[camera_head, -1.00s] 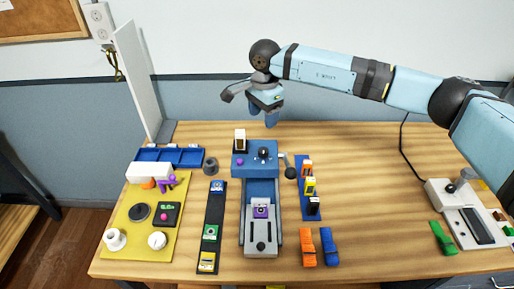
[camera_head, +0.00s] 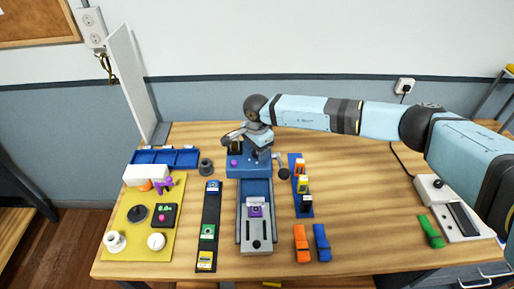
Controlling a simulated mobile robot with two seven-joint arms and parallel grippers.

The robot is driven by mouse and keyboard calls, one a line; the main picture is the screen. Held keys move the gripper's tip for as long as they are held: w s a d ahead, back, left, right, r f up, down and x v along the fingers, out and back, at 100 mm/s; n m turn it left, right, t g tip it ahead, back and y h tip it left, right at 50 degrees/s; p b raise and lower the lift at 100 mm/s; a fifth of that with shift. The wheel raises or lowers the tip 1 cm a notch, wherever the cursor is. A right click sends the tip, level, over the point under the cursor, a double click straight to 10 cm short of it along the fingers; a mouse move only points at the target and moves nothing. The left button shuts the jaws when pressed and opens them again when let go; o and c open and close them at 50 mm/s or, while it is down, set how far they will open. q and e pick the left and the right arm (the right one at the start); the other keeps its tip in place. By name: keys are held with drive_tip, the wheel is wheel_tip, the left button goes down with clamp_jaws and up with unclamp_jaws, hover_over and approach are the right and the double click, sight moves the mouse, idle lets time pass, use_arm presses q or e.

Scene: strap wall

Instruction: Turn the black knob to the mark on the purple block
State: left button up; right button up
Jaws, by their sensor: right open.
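The small purple block (camera_head: 256,210) sits on the grey slide (camera_head: 246,233) in front of the blue machine. A dark round part shows on its top, probably the black knob; its mark is too small to make out. My right gripper (camera_head: 259,154) is open over the blue machine (camera_head: 249,187), behind and above the purple block and apart from it. My left gripper is out of view.
A black strip (camera_head: 209,211) with blue, green and yellow blocks lies left of the slide. A blue rack (camera_head: 306,210) with several blocks stands right. An orange piece (camera_head: 302,243) and a blue piece (camera_head: 322,242) lie in front. The table's middle right is clear.

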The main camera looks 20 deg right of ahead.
drive_tip(key=shift+c, duration=0.2)
drive_tip(key=c, duration=0.9)
